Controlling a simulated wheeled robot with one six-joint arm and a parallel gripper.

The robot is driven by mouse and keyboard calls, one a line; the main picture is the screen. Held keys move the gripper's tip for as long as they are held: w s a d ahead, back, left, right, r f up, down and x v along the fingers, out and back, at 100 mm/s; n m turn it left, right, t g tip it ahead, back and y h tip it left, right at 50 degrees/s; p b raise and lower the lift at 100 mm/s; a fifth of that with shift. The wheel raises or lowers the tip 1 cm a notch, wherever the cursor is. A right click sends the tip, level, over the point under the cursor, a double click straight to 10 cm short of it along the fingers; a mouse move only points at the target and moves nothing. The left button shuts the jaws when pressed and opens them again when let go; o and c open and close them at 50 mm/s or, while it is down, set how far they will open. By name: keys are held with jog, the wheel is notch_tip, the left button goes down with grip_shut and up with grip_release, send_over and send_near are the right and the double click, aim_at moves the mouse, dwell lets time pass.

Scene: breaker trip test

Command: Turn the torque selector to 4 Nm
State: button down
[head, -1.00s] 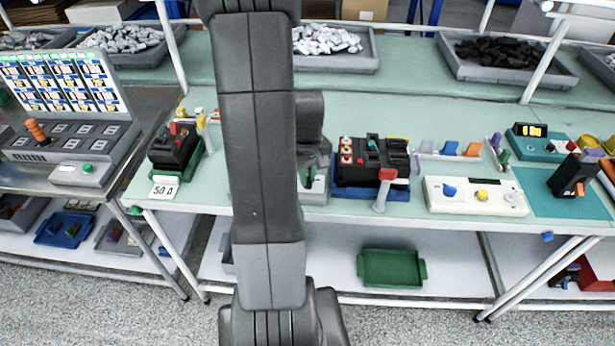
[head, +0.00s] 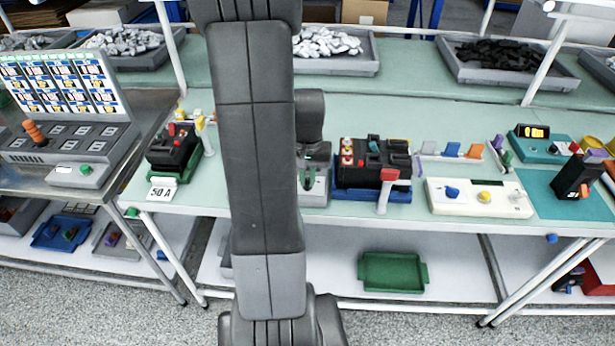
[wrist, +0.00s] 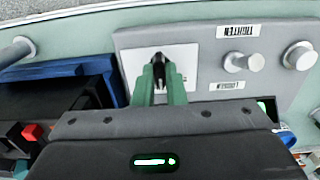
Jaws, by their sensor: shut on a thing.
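In the wrist view the torque selector is a dark knob (wrist: 157,62) on a white plate (wrist: 185,64) set in a grey box (wrist: 206,74). The green fingers of my gripper (wrist: 160,82) are closed on either side of this knob. I cannot read any torque numbers on the plate, so the setting is unclear. In the head view my arm hides most of the gripper and the left part of the grey box (head: 316,190), which stands on the bench left of a blue-based black unit (head: 372,190).
In the wrist view two round silver knobs (wrist: 243,62) (wrist: 299,56) with labels sit on the same box. The blue base (wrist: 104,78) is close on its left. In the head view a red-topped post (head: 387,188) and a white panel (head: 478,197) stand further right.

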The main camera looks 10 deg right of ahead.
aim_at(308, 180)
dwell(0.3)
jog(key=c, duration=1.5)
grip_release()
notch_tip(308, 180, up, 14)
jog(key=shift+f, duration=0.1)
notch_tip(308, 180, down, 14)
jog(key=shift+r, duration=0.1)
